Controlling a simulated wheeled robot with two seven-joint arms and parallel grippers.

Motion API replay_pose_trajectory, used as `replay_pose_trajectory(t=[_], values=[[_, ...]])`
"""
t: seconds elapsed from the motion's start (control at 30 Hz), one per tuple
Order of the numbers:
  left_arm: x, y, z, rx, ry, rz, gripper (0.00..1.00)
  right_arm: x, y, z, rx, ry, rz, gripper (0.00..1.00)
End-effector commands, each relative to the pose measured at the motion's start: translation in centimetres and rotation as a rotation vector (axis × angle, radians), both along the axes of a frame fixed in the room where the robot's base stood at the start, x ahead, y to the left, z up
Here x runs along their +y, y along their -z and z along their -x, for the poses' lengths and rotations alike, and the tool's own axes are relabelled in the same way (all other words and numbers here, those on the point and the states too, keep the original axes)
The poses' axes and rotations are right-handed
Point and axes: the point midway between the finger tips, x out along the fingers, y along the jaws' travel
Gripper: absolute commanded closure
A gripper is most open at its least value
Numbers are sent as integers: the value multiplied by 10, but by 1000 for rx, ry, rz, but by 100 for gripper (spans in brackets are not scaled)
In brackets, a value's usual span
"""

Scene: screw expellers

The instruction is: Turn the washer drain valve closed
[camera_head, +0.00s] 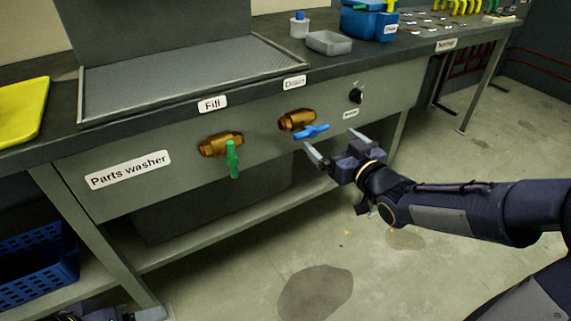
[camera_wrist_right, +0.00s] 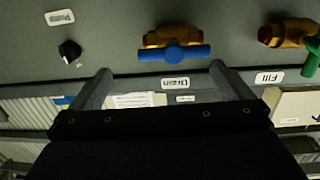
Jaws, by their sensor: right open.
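The drain valve is a brass body (camera_head: 297,120) with a blue handle (camera_head: 311,132) on the washer's front panel, under the "Drain" label (camera_head: 294,82). The handle lies roughly level, along the brass body. My right gripper (camera_head: 336,147) is open and empty, just right of and below the handle, apart from it. In the right wrist view, the blue handle (camera_wrist_right: 174,53) shows just beyond the gap between the spread fingers (camera_wrist_right: 160,75). My left gripper (camera_head: 140,315) shows only partly at the bottom left edge; its jaws are unclear.
The fill valve (camera_head: 220,145), with a green handle (camera_head: 232,160) hanging down, is left of the drain valve. A black knob (camera_head: 356,96) is to its right. The worktop edge overhangs the panel. A blue crate (camera_head: 38,265) sits below left. The floor in front is clear.

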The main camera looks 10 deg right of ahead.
Motion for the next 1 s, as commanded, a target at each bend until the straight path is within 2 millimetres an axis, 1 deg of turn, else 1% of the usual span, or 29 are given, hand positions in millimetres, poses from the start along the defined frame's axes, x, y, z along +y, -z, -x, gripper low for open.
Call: replay_pose_trajectory(t=[0.03, 0.17, 0.27, 0.5, 0.63, 0.8, 1.0], values=[[0, 12, 0, 0, 0, 0, 32, 5, 12, -3, -20, -18, 3, 0], [0, 14, 0, -1, 0, 0, 32, 11, 11, -8, -49, -39, 3, 0], [0, 15, 0, -1, 0, 0, 32, 15, 10, -18, -51, -40, 4, 0], [0, 23, 0, -1, 0, 0, 32, 29, 11, -55, -49, -40, 4, 0], [0, 25, 0, -1, 0, 0, 32, 33, 10, -69, -50, -37, 4, 0], [0, 26, 0, 0, 0, 0, 32, 36, 9, -78, -49, -36, 3, 0], [0, 26, 0, 0, 0, 0, 32, 36, 9, -78, -48, -36, 2, 0]])
